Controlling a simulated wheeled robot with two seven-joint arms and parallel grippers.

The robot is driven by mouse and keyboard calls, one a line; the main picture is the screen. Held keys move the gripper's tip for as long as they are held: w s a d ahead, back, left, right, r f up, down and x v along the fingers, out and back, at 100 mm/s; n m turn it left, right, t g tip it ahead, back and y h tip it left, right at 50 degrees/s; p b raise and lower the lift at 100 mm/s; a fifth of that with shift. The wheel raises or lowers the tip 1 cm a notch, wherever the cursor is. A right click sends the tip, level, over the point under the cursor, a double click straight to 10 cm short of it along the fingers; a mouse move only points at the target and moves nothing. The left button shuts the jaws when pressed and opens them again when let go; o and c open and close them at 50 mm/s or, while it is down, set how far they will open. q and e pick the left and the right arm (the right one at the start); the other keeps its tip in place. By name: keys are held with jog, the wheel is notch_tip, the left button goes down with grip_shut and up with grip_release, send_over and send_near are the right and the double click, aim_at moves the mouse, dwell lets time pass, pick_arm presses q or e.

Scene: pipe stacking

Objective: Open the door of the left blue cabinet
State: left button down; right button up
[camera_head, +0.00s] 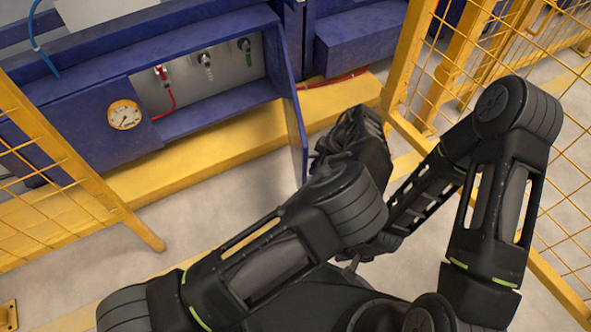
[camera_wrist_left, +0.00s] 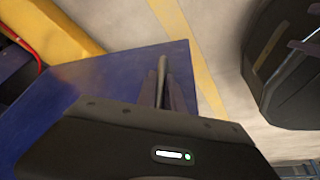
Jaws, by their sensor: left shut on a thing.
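The left blue cabinet (camera_head: 60,100) is at the upper left in the head view. Its door (camera_head: 290,110) stands swung out, seen nearly edge-on, and the interior shows. In the left wrist view the door (camera_wrist_left: 100,80) is a broad blue panel. My left gripper (camera_head: 318,158) is beside the door's outer edge, partly hidden by my arm. In the wrist view its fingers are closed on a slim pale door handle (camera_wrist_left: 163,65). My right forearm folds inward at the right; its gripper end (camera_head: 352,257) is mostly hidden behind my left arm.
Yellow mesh fences stand at left (camera_head: 60,160) and right (camera_head: 450,90). Another blue cabinet (camera_head: 360,40) is behind the door. Bare floor (camera_head: 220,200) lies in front.

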pick_arm(q)
jog(key=shift+d, duration=0.45)
jog(key=c, duration=1.5)
grip_release()
jog(key=shift+w, duration=0.1)
jog(key=p+v, duration=0.2)
jog(key=v, duration=0.5)
jog(key=shift+d+r, duration=0.1)
jog(key=shift+r, duration=0.25)
